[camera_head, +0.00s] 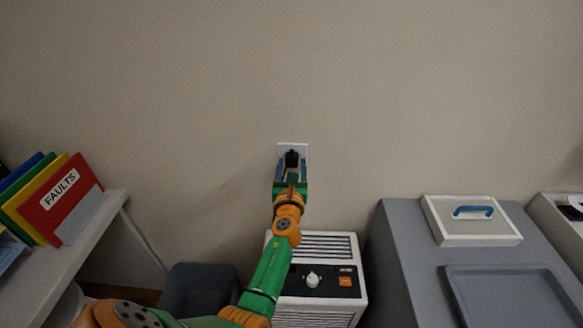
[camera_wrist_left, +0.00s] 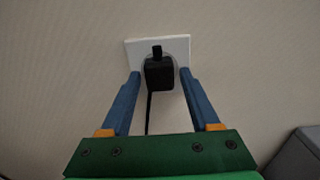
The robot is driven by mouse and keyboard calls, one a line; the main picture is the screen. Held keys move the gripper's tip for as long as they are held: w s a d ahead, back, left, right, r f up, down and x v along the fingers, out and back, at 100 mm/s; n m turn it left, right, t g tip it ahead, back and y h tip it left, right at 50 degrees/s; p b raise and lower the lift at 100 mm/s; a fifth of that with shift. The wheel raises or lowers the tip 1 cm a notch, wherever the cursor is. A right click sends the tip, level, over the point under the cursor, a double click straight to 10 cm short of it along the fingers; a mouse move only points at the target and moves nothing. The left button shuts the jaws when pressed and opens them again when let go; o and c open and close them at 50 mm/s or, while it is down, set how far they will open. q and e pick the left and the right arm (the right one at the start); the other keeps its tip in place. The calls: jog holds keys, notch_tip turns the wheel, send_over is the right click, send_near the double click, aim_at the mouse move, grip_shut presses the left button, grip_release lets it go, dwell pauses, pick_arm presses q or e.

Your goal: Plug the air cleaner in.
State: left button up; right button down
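A white wall socket plate (camera_head: 282,149) is on the beige wall; it also shows in the left wrist view (camera_wrist_left: 180,46). A black plug (camera_wrist_left: 159,73) with a cable hanging down sits against the plate's round socket; it also shows in the head view (camera_head: 292,158). I cannot tell if its pins are fully seated. My left gripper (camera_head: 291,172) is open, its blue fingers on either side of the plug, with a gap at each side. The white air cleaner (camera_head: 350,310), with a dark panel and knob, stands below, partly behind my left arm. My right gripper is not in view.
A grey cabinet (camera_head: 395,262) at right carries a white box with a blue handle (camera_head: 472,220) and a grey tray (camera_head: 510,297). At left a shelf (camera_head: 95,225) holds coloured folders (camera_head: 62,195). A dark bin (camera_head: 195,288) stands beside the air cleaner. The wall around the socket is clear.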

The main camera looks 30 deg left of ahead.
pick_arm(q)
jog(key=shift+o, duration=0.6)
jog(key=p+v, duration=0.1)
jog(key=v, duration=0.6)
